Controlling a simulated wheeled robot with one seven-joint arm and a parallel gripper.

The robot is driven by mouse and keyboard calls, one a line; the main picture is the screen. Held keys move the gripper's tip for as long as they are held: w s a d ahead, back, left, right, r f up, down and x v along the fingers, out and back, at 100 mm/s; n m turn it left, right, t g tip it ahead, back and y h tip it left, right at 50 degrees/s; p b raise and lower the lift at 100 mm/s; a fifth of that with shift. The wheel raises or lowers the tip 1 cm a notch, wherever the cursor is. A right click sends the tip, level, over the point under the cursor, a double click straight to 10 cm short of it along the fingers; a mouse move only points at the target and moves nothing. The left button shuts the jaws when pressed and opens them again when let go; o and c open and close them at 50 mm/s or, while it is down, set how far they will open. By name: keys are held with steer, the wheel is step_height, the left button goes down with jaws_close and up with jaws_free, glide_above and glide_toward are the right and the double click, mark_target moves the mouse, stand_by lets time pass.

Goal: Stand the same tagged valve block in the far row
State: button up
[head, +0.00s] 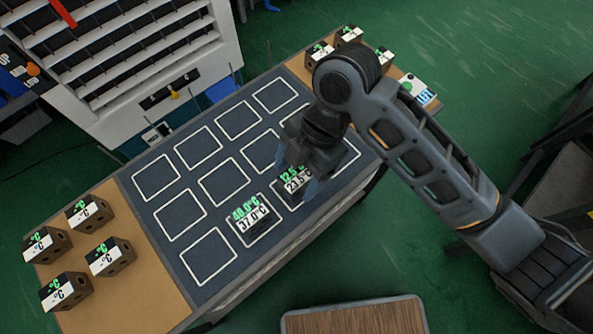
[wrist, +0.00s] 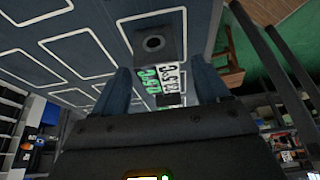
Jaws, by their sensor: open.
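A dark valve block (head: 297,182) with a tag reading about 12.5 over 21.5 °C stands in a near-row square, partly hidden by my gripper (head: 298,170). The wrist view shows a block (wrist: 154,42) with a round hole in one face and a green-and-white tag, lying between the fingers of my gripper (wrist: 163,85). The fingers are open, with no clear contact. A second block (head: 252,220), tagged 40.0 over 37.0 °C, stands in the near-row square to the left. The far row's visible squares (head: 197,147) are empty.
Several tagged blocks (head: 90,213) stand on the wooden left end of the table. More blocks (head: 348,35) stand on the far right end. The dark mat (head: 205,205) is otherwise clear where visible; my arm covers part of its right side. A shelved cabinet (head: 140,50) stands behind.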

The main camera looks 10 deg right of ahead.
steer(key=v, duration=1.1)
steer(key=shift+b, duration=0.4)
steer(key=shift+w+d, duration=0.1)
steer(key=a+r+m+t+y, duration=0.1)
steer(key=a+m+t+y, duration=0.2)
steer(key=a, duration=0.5)
steer(key=m+t+y, duration=0.1)
steer(key=m+t, duration=1)
steer(key=m, duration=0.8)
glide_above(284, 186)
step_height(284, 186, down, 3)
steer(key=shift+r, duration=0.2)
steer(key=s+d+f+m+t+h, duration=0.2)
steer(key=s+d+m+h, duration=0.35)
steer(key=s+d, duration=0.9)
steer(key=s+d+r+n+t+h, duration=0.1)
steer(key=s+d+r+n+h, duration=0.1)
steer(key=s+d+r, duration=0.3)
steer(key=shift+s+d+n, duration=0.35)
steer(key=shift+s+d, duration=0.6)
steer(key=shift+s, duration=0.25)
